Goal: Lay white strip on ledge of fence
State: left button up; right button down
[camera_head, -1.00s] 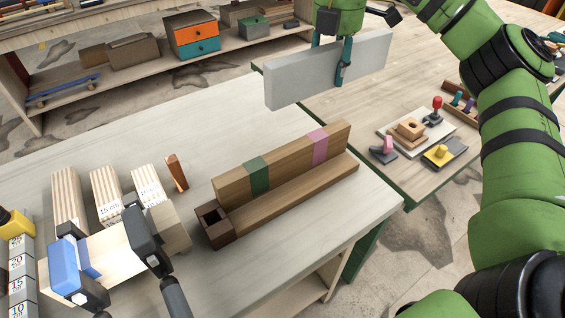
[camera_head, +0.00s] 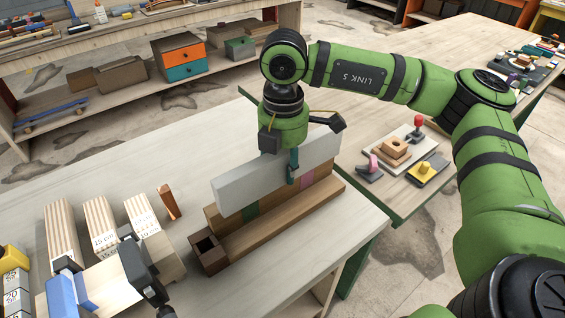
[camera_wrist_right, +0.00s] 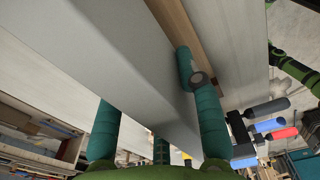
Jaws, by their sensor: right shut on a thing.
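The white strip (camera_head: 245,182) is a long pale grey-white board held on its long edge by my right gripper (camera_head: 292,167). The right gripper's teal fingers are shut on it near its middle. The strip is at the fence (camera_head: 225,221), a brown wooden piece with a green and a pink band, and hides much of its upper part. The ledge (camera_head: 290,220) runs along the fence's front and is bare. I cannot tell whether strip and fence touch. In the right wrist view the strip (camera_wrist_right: 110,60) lies beside a brown wooden edge (camera_wrist_right: 178,25). My left gripper is not seen.
A dark square open box (camera_head: 208,250) sits at the fence's left end. Slatted wooden blocks (camera_head: 103,221) and a blue-and-black clamp-like thing (camera_head: 62,298) stand at the left. A side table with a red-knobbed piece (camera_head: 417,127) is at right. The tabletop behind the fence is clear.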

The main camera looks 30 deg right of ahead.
jog(key=shift+f, duration=0.55)
jog(key=shift+f+b, duration=0.6)
jog(key=shift+b, duration=0.15)
jog(key=c, duration=0.8)
grip_release()
jog(key=shift+c, duration=0.2)
